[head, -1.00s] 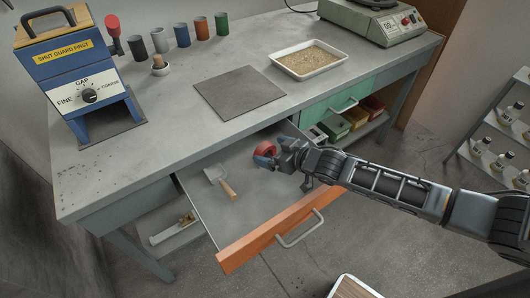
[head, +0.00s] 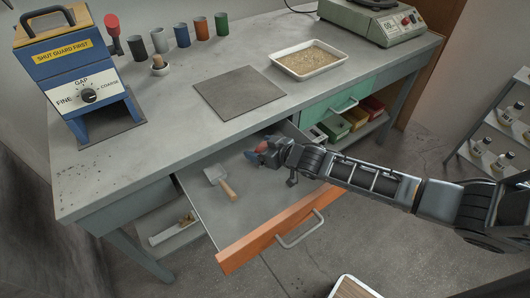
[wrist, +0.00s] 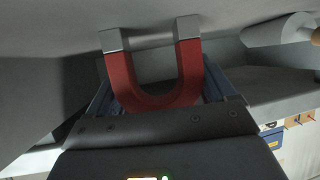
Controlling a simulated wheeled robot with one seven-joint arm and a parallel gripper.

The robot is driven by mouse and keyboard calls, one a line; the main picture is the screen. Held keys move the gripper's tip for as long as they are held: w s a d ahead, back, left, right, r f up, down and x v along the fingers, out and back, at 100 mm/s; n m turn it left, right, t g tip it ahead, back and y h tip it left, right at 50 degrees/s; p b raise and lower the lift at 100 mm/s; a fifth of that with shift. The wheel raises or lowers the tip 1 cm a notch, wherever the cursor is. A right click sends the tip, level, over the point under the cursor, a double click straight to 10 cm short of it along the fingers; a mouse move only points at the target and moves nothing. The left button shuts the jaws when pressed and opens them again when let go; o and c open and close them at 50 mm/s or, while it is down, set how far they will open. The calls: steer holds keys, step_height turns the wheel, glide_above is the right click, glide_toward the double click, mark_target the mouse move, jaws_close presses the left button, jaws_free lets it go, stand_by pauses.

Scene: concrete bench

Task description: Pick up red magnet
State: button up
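The red magnet (wrist: 153,85) is a horseshoe with pale silver tips. In the wrist view it lies between the two fingers of my gripper (wrist: 155,75), its bend toward the palm and its tips pointing away. The fingers are spread wide, one on each side of it; whether they touch it is hard to see. In the head view my gripper (head: 262,149) is over the far right part of the open drawer (head: 225,215), and only a little of the magnet (head: 261,146) shows among the fingers.
A small scoop with a wooden handle (head: 229,191) lies in the drawer, left of my gripper. The bench top (head: 165,110) overhangs the drawer's back. The drawer has an orange front (head: 250,245). The drawer floor nearer the front is clear.

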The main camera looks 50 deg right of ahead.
steer(key=c, duration=0.9)
steer(key=shift+r, duration=0.2)
